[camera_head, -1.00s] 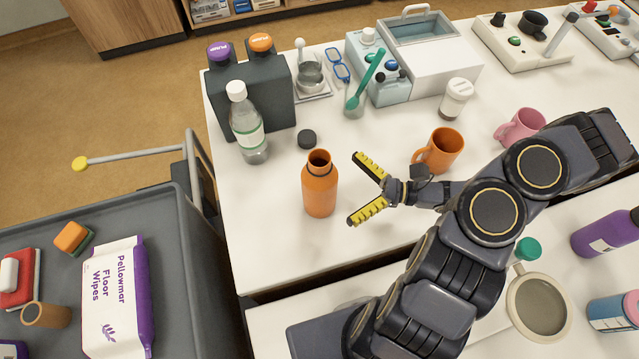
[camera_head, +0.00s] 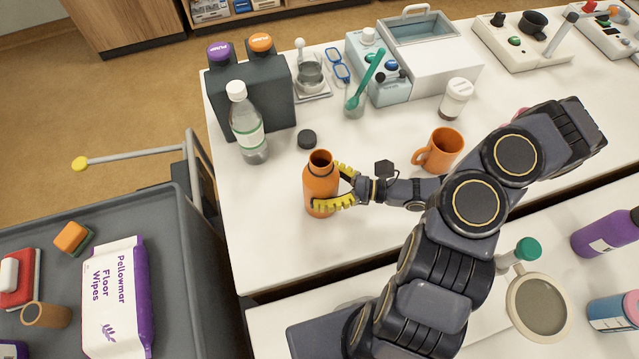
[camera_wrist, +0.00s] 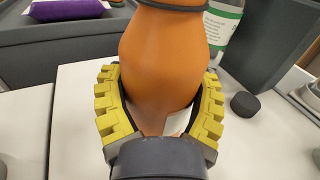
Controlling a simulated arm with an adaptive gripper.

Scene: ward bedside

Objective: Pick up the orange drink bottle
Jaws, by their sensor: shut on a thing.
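The orange drink bottle (camera_head: 318,178) stands upright and uncapped on the white table in the head view. My gripper (camera_head: 340,188) reaches it from the right, with its yellow fingers closed around the bottle's sides. In the wrist view the orange bottle (camera_wrist: 163,60) fills the space between the two yellow fingers of my gripper (camera_wrist: 160,100), which bend along its sides. The bottle's base seems to rest on the table. A dark round cap (camera_head: 307,139) lies on the table behind the bottle.
A clear bottle with a white cap (camera_head: 249,128) and a dark two-pump container (camera_head: 262,88) stand behind. An orange mug (camera_head: 445,149) stands to the right. A grey cart (camera_head: 185,300) is at the left, beyond the table edge. The table in front of the bottle is clear.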

